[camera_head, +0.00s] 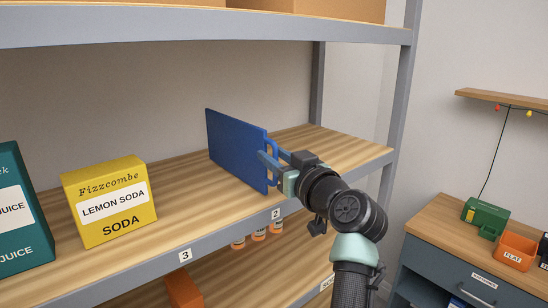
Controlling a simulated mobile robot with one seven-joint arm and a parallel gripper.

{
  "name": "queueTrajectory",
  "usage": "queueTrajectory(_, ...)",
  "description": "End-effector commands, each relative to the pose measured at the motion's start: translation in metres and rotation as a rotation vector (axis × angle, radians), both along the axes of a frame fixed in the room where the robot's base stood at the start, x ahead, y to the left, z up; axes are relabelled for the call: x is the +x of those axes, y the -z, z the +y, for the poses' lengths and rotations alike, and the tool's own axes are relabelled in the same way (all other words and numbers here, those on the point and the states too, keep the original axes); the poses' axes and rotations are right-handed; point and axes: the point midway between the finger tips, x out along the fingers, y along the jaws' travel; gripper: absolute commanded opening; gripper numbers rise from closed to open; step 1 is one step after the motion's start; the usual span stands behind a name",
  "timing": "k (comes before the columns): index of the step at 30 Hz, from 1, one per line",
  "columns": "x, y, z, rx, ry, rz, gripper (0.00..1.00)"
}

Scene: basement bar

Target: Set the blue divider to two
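The blue divider (235,148) stands upright on the wooden middle shelf, its front edge close behind the tag "2" (276,213) on the shelf's front rail. A blue handle-like part (272,175) shows on that front edge. My gripper (270,160) comes in from the right, with its fingers at the divider's front edge, by the handle. The fingers overlap the divider in this view, so I cannot tell whether they are closed on it. The tag "3" (185,255) is farther left on the rail.
A yellow lemon soda box (108,203) and a teal juice box (20,225) stand left of the divider, with bare shelf between. An upper shelf (190,25) hangs above. A grey upright (398,110) stands right; a cabinet (450,225) is beyond.

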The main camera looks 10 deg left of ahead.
Motion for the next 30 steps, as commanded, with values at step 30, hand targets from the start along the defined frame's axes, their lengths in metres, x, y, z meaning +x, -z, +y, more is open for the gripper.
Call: queueTrajectory(30, -0.084, 0.002, -0.072, 0.0, 0.001, -0.003, 0.44)
